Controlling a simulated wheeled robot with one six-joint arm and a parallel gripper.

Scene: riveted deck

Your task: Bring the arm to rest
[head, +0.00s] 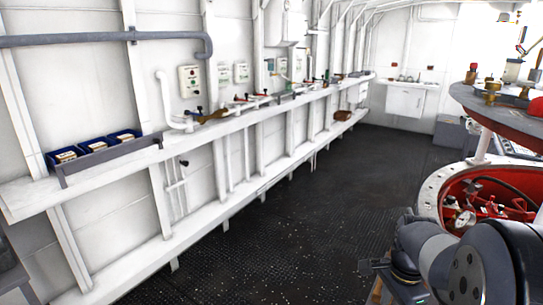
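My arm shows at the lower right, with grey and black rounded links. Its dark wrist end (404,283), which carries a small green light, hangs low over the black deck at the bottom edge. Part of my gripper seems to show beside and below this wrist, cut off by the frame and partly hidden by my own links. I cannot see its fingertips clearly, nor whether it holds anything. The arm end is left of a round white-rimmed housing with a red interior (487,190).
A long white wall shelf (235,122) runs along the left, bearing blue bins (92,146) and small tools. A round table (470,100) with brass and red items stands at the right. White cabinets (405,102) are at the back. The dark deck (300,225) between is clear.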

